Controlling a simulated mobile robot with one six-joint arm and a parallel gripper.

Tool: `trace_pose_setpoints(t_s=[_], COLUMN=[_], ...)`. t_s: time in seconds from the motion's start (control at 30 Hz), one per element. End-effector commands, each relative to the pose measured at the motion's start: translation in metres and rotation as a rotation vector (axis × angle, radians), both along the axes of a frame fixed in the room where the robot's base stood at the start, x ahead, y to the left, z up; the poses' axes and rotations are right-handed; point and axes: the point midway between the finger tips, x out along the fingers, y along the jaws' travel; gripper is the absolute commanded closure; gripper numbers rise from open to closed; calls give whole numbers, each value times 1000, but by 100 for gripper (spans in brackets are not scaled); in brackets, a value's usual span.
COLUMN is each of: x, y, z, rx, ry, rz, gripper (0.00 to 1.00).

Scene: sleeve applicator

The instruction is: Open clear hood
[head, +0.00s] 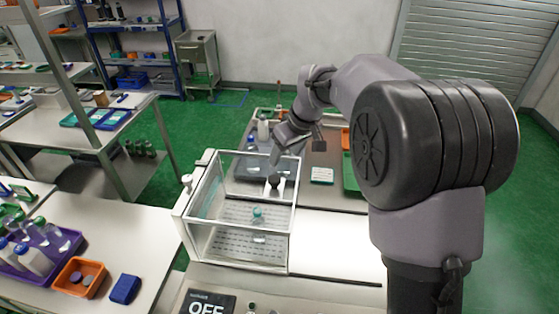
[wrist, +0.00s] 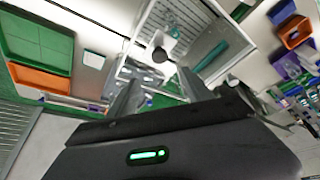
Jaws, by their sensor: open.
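The clear hood (head: 216,207) is a see-through box with pale edges at the centre of the head view. It looks closed over a slotted metal deck. A dark round knob (head: 275,180) shows at its upper right side, and the knob also appears in the wrist view (wrist: 160,55). A teal-capped bottle (head: 257,215) stands inside the hood. My gripper (head: 277,160) is above and just behind the knob. In the wrist view my gripper (wrist: 160,88) is open, with the knob beyond and roughly between its fingertips. I see no contact.
A panel marked OFF (head: 207,304) is in front of the hood. A teal and white rack (head: 321,175) and a green tray (head: 351,172) lie to the right. The left bench holds a purple tray (head: 37,268), an orange bin (head: 80,277) and a blue box (head: 125,289).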

Motion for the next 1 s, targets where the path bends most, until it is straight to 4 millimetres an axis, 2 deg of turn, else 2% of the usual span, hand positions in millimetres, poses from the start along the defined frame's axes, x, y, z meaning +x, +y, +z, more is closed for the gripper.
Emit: trace_pose_setpoints(t_s=[0.03,0.2,0.4,0.6,0.87,1.0], x=[4,20,36,43,44,43], y=[3,15,25,29,30,30], z=[-18,-66,-109,-126,-128,-128], rx=[1,0,1,1,2,2], ry=[4,4,2,0,0,0], rz=[1,-1,-1,-2,-3,-3], gripper=[42,42,42,42,42,65])
